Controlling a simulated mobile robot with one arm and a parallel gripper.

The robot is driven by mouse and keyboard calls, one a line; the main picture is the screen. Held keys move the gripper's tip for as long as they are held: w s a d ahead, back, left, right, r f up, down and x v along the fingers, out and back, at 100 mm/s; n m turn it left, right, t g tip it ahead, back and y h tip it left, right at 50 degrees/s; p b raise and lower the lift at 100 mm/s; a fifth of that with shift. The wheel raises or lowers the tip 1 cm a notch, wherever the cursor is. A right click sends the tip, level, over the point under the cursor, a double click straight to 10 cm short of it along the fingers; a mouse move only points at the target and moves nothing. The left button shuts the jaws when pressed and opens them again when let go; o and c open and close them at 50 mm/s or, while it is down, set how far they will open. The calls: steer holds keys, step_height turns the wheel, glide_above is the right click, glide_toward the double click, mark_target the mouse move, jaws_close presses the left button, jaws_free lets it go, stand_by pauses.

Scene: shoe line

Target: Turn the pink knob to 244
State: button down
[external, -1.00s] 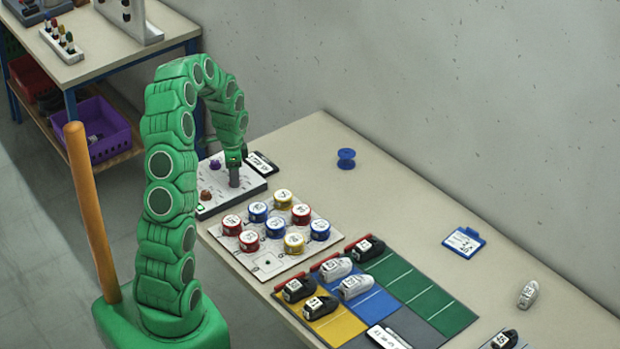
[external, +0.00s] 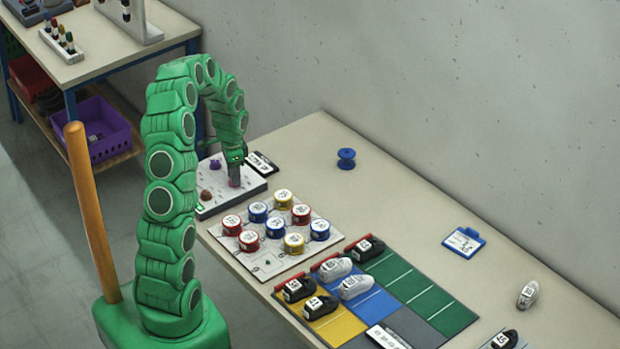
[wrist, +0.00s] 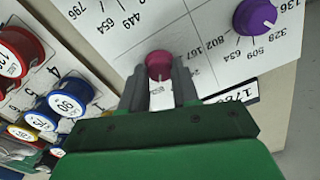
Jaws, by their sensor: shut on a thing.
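The pink knob (wrist: 159,66) sits on a white panel (wrist: 130,30) with printed numbers in the wrist view. My gripper (wrist: 160,80) is shut on the pink knob, one finger on each side. The numbers 449, 654 and 796 are readable on the panel near it, upside down; other numbers are partly hidden by the fingers. In the external view my gripper (external: 234,183) points down onto the panel (external: 256,182), with a bit of pink at its tips. The knob's pointer and its reading cannot be made out.
A purple knob (wrist: 255,16) and a brownish-red knob (external: 205,195) are on the same panel. A board with several red, blue and yellow round tins (external: 258,211) stands close by. The table's back middle is mostly free.

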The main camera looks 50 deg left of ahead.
steer(key=n, duration=1.3)
steer(key=shift+r+n, duration=0.1)
steer(key=shift+n, duration=0.3)
stand_by(0.4)
steer(key=c, duration=0.8)
jaws_free()
steer(key=shift+r, duration=3.85)
